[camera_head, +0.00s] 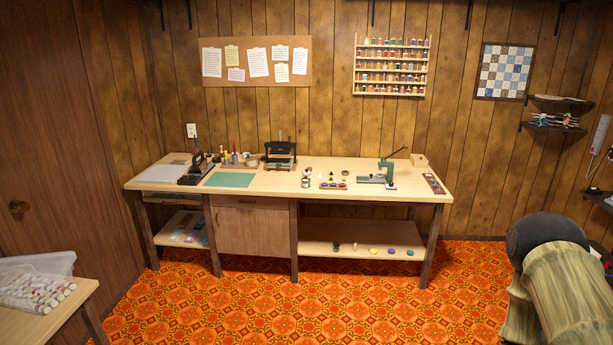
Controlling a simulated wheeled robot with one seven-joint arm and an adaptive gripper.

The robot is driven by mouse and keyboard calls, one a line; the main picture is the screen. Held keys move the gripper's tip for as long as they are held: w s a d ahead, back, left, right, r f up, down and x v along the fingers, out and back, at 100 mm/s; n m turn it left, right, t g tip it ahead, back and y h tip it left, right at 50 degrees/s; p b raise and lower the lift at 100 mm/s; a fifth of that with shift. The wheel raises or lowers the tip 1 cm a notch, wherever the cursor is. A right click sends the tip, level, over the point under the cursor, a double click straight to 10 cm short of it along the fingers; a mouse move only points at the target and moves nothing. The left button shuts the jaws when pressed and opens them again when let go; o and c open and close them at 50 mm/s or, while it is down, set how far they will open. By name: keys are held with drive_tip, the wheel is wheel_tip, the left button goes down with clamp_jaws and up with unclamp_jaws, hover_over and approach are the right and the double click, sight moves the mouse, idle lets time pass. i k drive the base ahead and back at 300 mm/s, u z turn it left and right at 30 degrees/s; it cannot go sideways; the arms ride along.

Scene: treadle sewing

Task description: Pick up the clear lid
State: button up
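A translucent, pale plastic piece (52,262) shows at the lower left, on the small wooden table there. It stands behind a clear bag or container of small rolls (35,292). I cannot tell whether this piece is the clear lid or the wall of a bin. No other clear lid can be made out at this distance. My gripper is not in view, so its state and its place relative to the lid do not show.
A long workbench (330,173) with tools and a green mat (229,180) stands along the back wall. The small wooden table (50,322) is at the lower left. The patterned orange carpet (290,310) between is clear.

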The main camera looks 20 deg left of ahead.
sight(36, 272)
drive_tip(key=u, duration=0.35)
drive_tip(key=i, duration=1.45)
drive_tip(key=u, duration=1.75)
drive_tip(key=i, duration=0.8)
drive_tip(key=u, duration=0.85)
